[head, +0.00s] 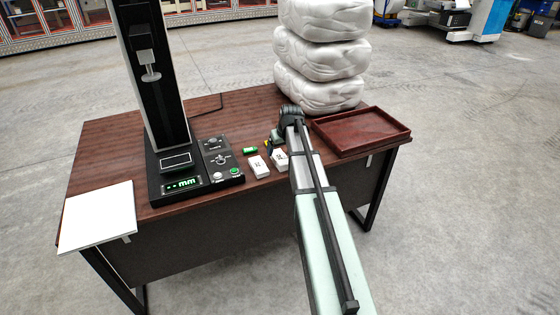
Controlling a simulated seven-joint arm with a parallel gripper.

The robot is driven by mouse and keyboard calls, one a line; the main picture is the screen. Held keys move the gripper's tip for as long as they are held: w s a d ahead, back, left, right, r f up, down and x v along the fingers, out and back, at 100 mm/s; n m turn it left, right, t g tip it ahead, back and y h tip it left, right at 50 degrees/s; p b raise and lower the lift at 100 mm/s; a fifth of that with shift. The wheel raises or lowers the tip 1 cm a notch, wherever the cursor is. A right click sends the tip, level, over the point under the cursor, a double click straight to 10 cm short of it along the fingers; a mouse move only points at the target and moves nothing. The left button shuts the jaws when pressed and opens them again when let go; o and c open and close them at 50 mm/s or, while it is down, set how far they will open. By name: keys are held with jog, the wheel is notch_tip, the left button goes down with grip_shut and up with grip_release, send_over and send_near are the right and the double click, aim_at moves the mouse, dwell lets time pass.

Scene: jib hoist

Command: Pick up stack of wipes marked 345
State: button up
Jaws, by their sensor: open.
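Two small white blocks that look like stacks of wipes lie on the brown table: a left white stack (258,166) and a right white stack (281,160). Each has a dark mark on top, too small for me to read, so I cannot tell which is 345. The arm partly hides the right stack's right side. My gripper (273,146) is at the arm's far end, open, just behind and above the right stack. Its fingers are small and partly hidden. I see nothing held in it.
A small green item (250,150) lies behind the left stack. A black test stand (160,110) with a control box (219,161) stands to the left. A dark red tray (361,131) is at right. Large wrapped white bundles (322,55) rise behind. A white panel (98,216) sits at the left edge.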

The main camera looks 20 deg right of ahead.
aim_at(280, 157)
jog(key=shift+d+x, duration=0.2)
jog(key=shift+x, duration=1.2)
jog(key=shift+d+x, duration=0.15)
jog(key=shift+x, duration=1.25)
jog(key=shift+w+f, duration=0.1)
jog(key=shift+f, duration=0.25)
jog(key=c, duration=1.2)
jog(key=shift+o, duration=0.2)
